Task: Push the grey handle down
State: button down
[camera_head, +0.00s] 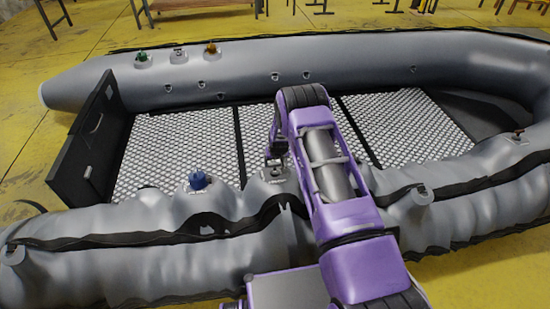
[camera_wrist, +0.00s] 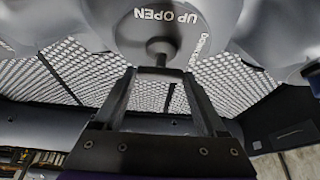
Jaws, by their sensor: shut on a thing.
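The grey handle (camera_wrist: 160,47) stands out from a round grey plate (camera_wrist: 138,32) marked "UP OPEN" and, partly cut off, "DOWN" in the wrist view. My gripper (camera_wrist: 160,73) is shut on its stem, with one dark finger on each side. In the head view my gripper (camera_head: 275,158) points down at the near tube, right of a blue handle (camera_head: 198,180). The grey handle itself is mostly hidden there by my gripper and purple arm. I cannot tell whether it is up or down.
The grey inflatable boat (camera_head: 330,62) has a textured floor (camera_head: 185,140) and a dark transom (camera_head: 92,140) at left. Green (camera_head: 142,56) and orange (camera_head: 211,48) handles sit on the far tube. Yellow ground (camera_head: 35,100) surrounds the boat; benches stand behind.

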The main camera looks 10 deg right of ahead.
jog(key=shift+s+f, duration=0.1)
jog(key=shift+f, duration=0.05)
grip_release()
jog(key=shift+f, duration=0.1)
jog(key=shift+r, duration=0.5)
jog(key=p+v, duration=0.2)
jog(key=v, duration=1.4)
jog(key=shift+s+r+p, duration=0.15)
jog(key=shift+r+p, duration=0.1)
jog(key=shift+p, duration=0.15)
